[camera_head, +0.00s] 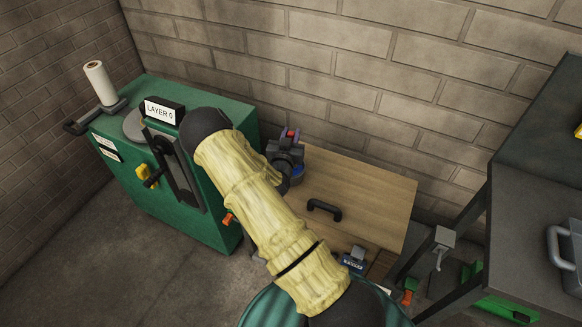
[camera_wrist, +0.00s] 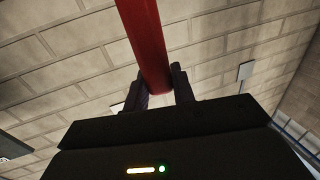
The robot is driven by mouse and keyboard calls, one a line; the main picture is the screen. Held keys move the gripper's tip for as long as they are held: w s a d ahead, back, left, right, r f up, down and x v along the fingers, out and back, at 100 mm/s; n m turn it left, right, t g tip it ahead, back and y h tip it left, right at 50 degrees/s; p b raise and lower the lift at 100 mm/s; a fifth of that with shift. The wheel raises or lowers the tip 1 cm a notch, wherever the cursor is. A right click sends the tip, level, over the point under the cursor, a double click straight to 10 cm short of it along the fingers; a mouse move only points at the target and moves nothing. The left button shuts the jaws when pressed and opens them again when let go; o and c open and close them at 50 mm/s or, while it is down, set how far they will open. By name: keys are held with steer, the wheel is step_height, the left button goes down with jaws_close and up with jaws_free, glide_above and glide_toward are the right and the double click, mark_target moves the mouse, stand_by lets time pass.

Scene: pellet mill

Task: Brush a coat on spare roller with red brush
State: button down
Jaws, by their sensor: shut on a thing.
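My gripper (camera_wrist: 158,88) is shut on a red bar, the red brush handle (camera_wrist: 145,38), which rises between its two fingers in the wrist view. In the head view my gripper (camera_head: 289,140) is small and partly hidden by my arm, with a bit of red between its jaws, above the far left of a wooden tabletop. The brush's bristles cannot be made out. A pale upright roller (camera_head: 98,82), perhaps the spare roller, stands at the back left corner of a green cabinet (camera_head: 205,232), apart from my gripper.
The cabinet bears a "LAYER 0" sign (camera_head: 162,111), a grey disc and a yellow knob (camera_head: 145,175). A black handle (camera_head: 323,209) lies on the wooden tabletop (camera_head: 385,205). A dark bench (camera_head: 535,210) stands at right. A brick wall closes off the back.

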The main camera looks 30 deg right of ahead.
steer(key=shift+w+a+r+p, duration=0.1)
steer(key=shift+r+p, duration=0.3)
steer(key=shift+r, duration=0.5)
steer(key=shift+r+p, duration=0.95)
steer(key=shift+r, duration=0.8)
steer(key=shift+f, duration=0.1)
